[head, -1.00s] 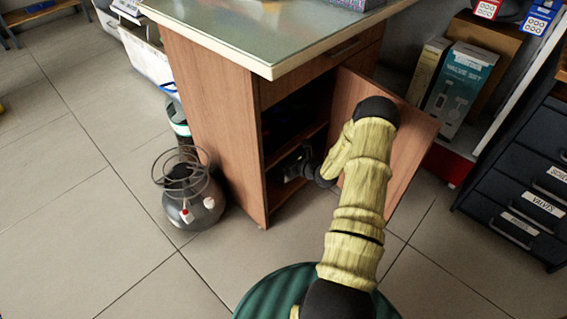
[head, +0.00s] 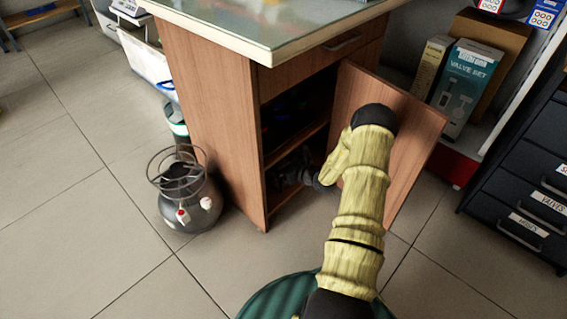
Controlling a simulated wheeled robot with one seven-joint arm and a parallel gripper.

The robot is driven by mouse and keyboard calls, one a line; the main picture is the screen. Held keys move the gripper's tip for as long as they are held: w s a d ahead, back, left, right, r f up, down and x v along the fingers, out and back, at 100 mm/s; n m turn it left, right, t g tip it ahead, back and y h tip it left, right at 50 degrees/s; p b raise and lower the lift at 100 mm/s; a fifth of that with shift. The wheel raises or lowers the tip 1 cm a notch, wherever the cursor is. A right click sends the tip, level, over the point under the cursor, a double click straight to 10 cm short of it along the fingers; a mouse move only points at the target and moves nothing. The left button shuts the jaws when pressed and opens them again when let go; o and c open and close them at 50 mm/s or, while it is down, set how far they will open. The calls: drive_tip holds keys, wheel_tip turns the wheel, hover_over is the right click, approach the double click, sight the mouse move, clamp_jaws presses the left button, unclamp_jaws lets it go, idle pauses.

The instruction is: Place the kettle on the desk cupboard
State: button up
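The desk cupboard (head: 215,135) is a brown wooden cabinet under a glass-topped desk (head: 255,25). Its door (head: 405,150) stands open to the right, and the inside is dark. My gripper (head: 284,178) is inside the lower part of the cupboard, below the middle shelf (head: 297,143). Its fingers are dark and partly lost in shadow, so I cannot tell whether they are open or shut. I cannot make out a kettle in this view. Dark, bluish shapes on the upper shelf are too dim to identify.
A dark gas cylinder (head: 188,208) with a ring guard stands on the floor left of the cupboard. Boxes (head: 468,85) and a dark drawer unit (head: 525,180) stand at the right. The tiled floor at the left is clear.

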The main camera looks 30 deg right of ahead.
drive_tip(key=shift+s+d+r+p, duration=0.1)
drive_tip(key=shift+s+r+p, duration=0.25)
drive_tip(key=p+v, duration=0.6)
drive_tip(key=v, duration=0.5)
drive_tip(key=shift+s, duration=0.15)
